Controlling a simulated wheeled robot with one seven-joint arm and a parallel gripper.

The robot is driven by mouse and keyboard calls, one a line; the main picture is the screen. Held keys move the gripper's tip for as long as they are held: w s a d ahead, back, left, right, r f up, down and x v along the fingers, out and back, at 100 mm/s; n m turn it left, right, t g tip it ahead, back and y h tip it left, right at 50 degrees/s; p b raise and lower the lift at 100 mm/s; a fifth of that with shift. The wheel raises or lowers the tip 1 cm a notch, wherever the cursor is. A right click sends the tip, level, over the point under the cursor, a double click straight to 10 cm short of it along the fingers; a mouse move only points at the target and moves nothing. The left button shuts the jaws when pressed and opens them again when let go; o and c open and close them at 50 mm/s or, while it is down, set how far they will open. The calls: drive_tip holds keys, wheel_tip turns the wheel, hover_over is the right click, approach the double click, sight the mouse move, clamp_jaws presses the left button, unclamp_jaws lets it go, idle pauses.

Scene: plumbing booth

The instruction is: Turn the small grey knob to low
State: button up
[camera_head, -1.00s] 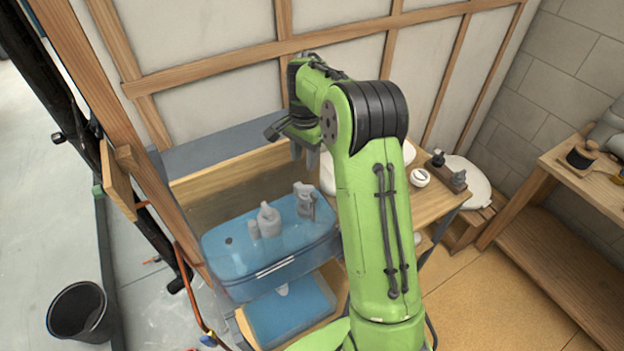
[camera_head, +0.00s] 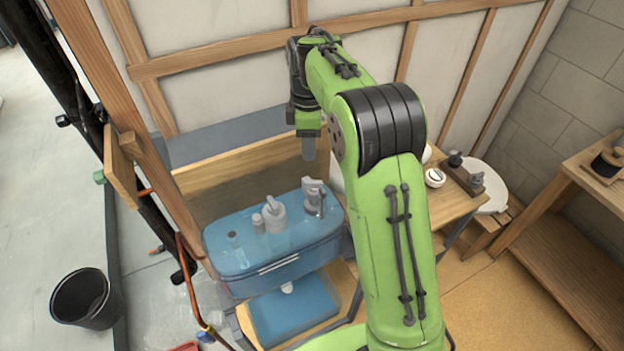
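Several grey fittings stand on the blue bin (camera_head: 222,262): a small short grey piece (camera_head: 258,223), a wider round grey piece with a lever-like top (camera_head: 274,214), and a taller grey valve-like piece (camera_head: 314,197). Two dark grey knobs, a far one (camera_head: 455,159) and a near one (camera_head: 476,180), sit on a wooden strip at the right. I cannot tell which of these is the small grey knob, or read any setting. My gripper (camera_head: 309,155) points down behind and above the taller valve-like piece, apparently apart from it. Its fingers overlap edge-on, so their gap is hidden.
A white round item (camera_head: 435,178) lies on the wooden table right of my arm. A framed wall (camera_head: 220,100) closes off the back. A wooden post and orange pipe (camera_head: 190,285) stand left of the bin. A black bucket (camera_head: 86,299) is on the floor.

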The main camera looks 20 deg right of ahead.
sight(309, 182)
wheel_tip(309, 182, down, 12)
drive_tip(key=shift+f+b, duration=0.15)
drive_tip(key=shift+b, duration=0.95)
clamp_jaws()
